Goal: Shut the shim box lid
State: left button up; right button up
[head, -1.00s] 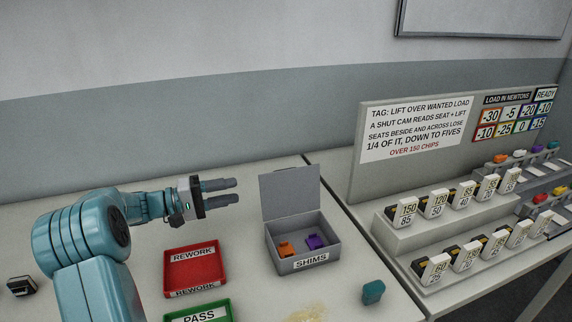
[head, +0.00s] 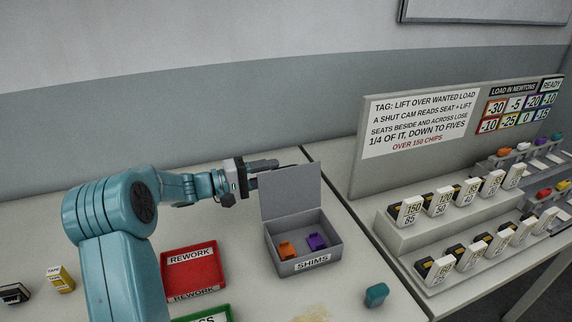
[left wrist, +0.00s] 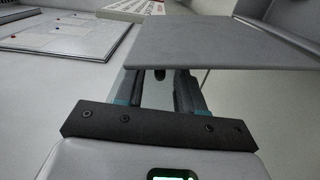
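The grey shim box (head: 275,262) stands on the bench with its lid (head: 290,192) raised roughly upright at the back. An orange shim (head: 287,250) and a purple shim (head: 317,241) lie inside. My left gripper (head: 280,165) is level with the lid's top edge, at its rear left, with the fingertips partly hidden by the lid. In the left wrist view, the lid (left wrist: 220,45) crosses over the finger ends, and the two fingers (left wrist: 158,90) stand apart with a gap between them. I cannot tell whether they touch the lid. My right gripper is not in view.
A red REWORK tray (head: 193,286) lies left of the box, with a green tray (head: 200,314) in front of it. A teal block (head: 376,294) sits at the front right. A stepped rack (head: 400,228) of labelled chips stands on the right bench.

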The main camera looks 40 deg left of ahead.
aim_at(287, 169)
pick_arm(q)
jog(key=x, duration=0.5)
jog(key=shift+w+p, duration=0.1)
jog(key=shift+p, duration=0.2)
grip_shut()
jog(key=shift+f, duration=0.15)
